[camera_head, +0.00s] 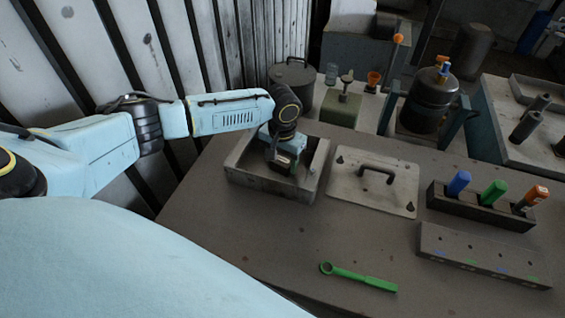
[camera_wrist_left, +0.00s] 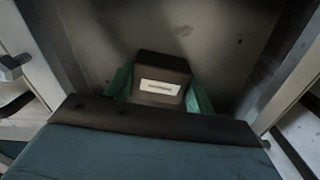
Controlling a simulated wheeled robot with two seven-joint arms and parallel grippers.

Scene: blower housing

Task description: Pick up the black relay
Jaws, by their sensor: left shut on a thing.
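The black relay (camera_wrist_left: 160,68) is a small dark block with a pale label on its near face. In the left wrist view it sits between the two green fingertips of my left gripper (camera_wrist_left: 160,88), which is shut on it. In the head view, my left gripper (camera_head: 284,150) reaches down into the grey open tray (camera_head: 315,185) at the table's back left. The relay (camera_head: 281,168) is partly hidden there by the gripper. I cannot tell whether the relay still touches the tray floor. My right gripper is not in view.
A flat plate with a handle (camera_head: 374,178) lies right of the tray. A dark rack (camera_head: 470,207) holds blue, green and orange handled tools. A drilled grey block (camera_head: 484,258) and a green wrench (camera_head: 358,277) lie nearer. The front left tabletop is clear.

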